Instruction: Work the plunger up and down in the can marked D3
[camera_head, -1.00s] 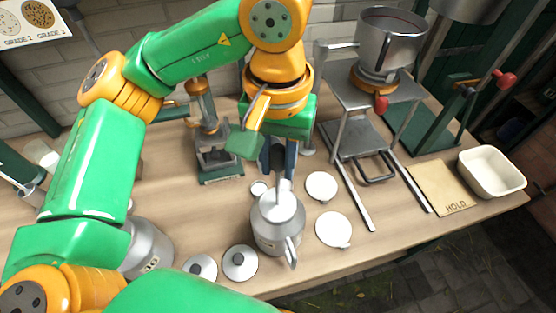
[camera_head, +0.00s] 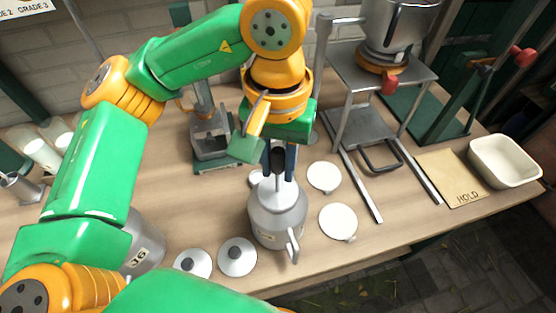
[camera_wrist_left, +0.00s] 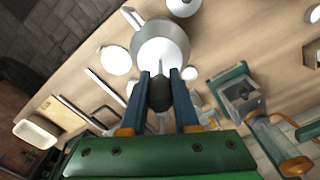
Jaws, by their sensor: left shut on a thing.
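A grey metal can (camera_head: 275,222) with a side handle stands upright on the bench, with a lid and a plunger at its top. Its label is too small to read, so I cannot confirm the D3 mark. My left gripper (camera_head: 280,172) is above the can, its fingers pointing down and shut on the plunger's dark knob (camera_head: 278,157). In the left wrist view the fingers (camera_wrist_left: 162,78) flank the knob (camera_wrist_left: 160,95), with the can (camera_wrist_left: 160,42) beyond. How deep the plunger sits is hidden. My right gripper is not in view.
Another can (camera_head: 143,245), marked J6, stands left, partly behind my arm. White discs (camera_head: 338,222) and grey lids (camera_head: 238,257) lie around the can. A metal stand with a pot (camera_head: 395,30), a HOLD board (camera_head: 455,180) and a white basin (camera_head: 505,160) are right.

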